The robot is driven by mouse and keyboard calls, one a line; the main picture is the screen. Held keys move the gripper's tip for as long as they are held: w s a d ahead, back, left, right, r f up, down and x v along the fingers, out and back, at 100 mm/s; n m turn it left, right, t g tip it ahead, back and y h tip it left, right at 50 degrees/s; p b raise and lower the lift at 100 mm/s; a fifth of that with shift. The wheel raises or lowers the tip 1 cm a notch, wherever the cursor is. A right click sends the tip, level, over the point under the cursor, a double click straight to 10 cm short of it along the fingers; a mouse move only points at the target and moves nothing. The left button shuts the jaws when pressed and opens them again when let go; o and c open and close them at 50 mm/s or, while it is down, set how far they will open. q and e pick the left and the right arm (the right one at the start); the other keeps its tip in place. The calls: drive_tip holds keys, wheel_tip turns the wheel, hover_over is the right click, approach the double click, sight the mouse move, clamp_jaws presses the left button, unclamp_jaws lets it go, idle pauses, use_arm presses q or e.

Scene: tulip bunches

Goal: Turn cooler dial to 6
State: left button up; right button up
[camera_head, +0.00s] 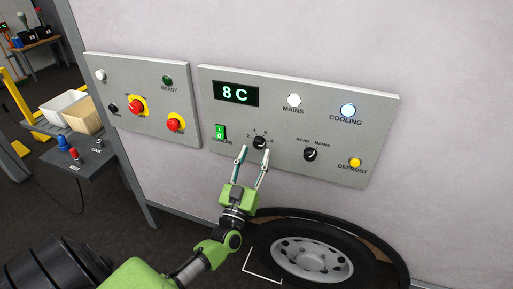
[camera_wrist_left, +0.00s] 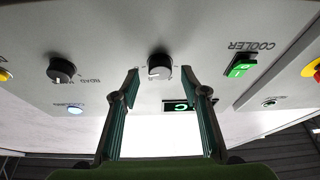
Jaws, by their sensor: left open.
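The cooler dial (camera_head: 260,142) is a black round knob on the grey control panel (camera_head: 230,152), with small numbers around it. The display (camera_head: 236,93) above it reads 8 C. My left gripper (camera_head: 254,150) is open, its two fingertips just below and either side of the dial in the head view. In the left wrist view the dial (camera_wrist_left: 159,66) sits between and beyond the open fingertips (camera_wrist_left: 162,72). No contact with the dial is clear. The number the dial points to is too small to read. My right gripper is not in view.
A green lit cooler switch (camera_head: 221,132) is left of the dial. A second black dial (camera_head: 310,154) and a yellow defrost button (camera_head: 355,163) are to the right. A lit cooling lamp (camera_head: 348,111) is above. A wheel (camera_head: 312,259) is below the panel.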

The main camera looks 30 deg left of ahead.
use_arm(q)
drive_tip(key=shift+x, duration=1)
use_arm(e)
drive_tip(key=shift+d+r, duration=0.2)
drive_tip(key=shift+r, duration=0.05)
use_arm(q)
drive_tip(key=c, duration=1.1)
drive_tip(key=shift+n, duration=0.3)
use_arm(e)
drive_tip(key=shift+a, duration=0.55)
